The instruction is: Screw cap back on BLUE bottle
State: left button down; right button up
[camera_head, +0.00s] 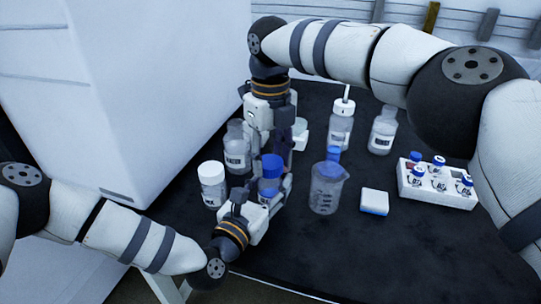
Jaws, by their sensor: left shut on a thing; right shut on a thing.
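The BLUE bottle (268,187) stands upright near the middle of the dark table, with its body partly hidden by my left gripper. My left gripper (265,195) is shut on the bottle from the front. The blue cap (271,166) is at the top of the bottle, in line with its neck. My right gripper (273,157) points down from above and is shut on the cap; its fingers are partly hidden. I cannot tell whether the cap's threads are engaged.
A white-capped bottle (212,184) is close at left, and a clear bottle (236,150) behind. A beaker (326,191), a blue-and-white block (374,201) and a vial rack (438,188) are at right. Two bottles (341,124) (382,133) stand farther back. A large white cabinet (150,90) borders the left.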

jog(key=shift+f, duration=0.55)
